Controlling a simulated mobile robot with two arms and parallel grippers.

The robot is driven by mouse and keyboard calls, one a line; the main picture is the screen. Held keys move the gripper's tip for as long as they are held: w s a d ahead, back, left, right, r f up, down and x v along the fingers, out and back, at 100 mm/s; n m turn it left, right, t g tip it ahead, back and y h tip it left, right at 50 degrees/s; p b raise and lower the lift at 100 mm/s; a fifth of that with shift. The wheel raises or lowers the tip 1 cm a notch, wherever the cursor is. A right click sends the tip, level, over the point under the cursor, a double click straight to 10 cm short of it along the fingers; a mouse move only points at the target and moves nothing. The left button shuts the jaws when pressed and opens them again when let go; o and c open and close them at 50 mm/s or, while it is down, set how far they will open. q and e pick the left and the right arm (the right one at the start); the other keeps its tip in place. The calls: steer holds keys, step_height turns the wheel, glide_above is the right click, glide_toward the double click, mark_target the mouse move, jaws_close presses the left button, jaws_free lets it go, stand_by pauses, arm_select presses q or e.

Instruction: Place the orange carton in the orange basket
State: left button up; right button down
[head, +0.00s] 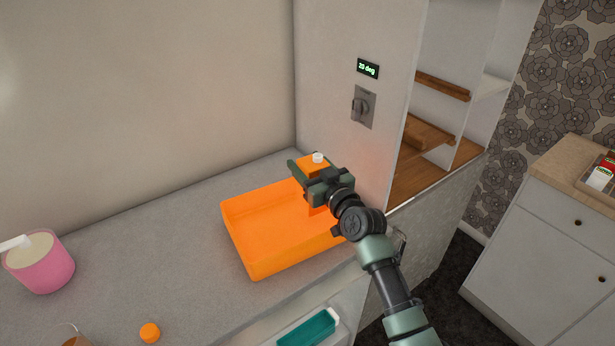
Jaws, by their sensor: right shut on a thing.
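The orange basket (268,250) is an open rectangular tray on the grey counter, near the corner by the tall white panel. My right gripper (308,178) is over the basket's back right part. It is shut on the orange carton (314,165), whose white cap shows above the jaws. Some orange of the carton shows below the gripper, but it blends with the basket. I cannot tell whether the carton touches the basket's floor. My left gripper is not in view.
A pink pot (42,268) with a white handle stands at the left of the counter. A small orange round thing (150,333) lies near the front edge. A teal container (308,328) sits below the counter. A white panel with a knob (363,107) rises behind the gripper.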

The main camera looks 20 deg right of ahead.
step_height(320, 180, down, 4)
steer(key=shift+r, duration=0.1)
steer(key=shift+b, duration=0.3)
steer(key=shift+f, duration=0.2)
steer(key=shift+c, duration=2.4)
jaws_free()
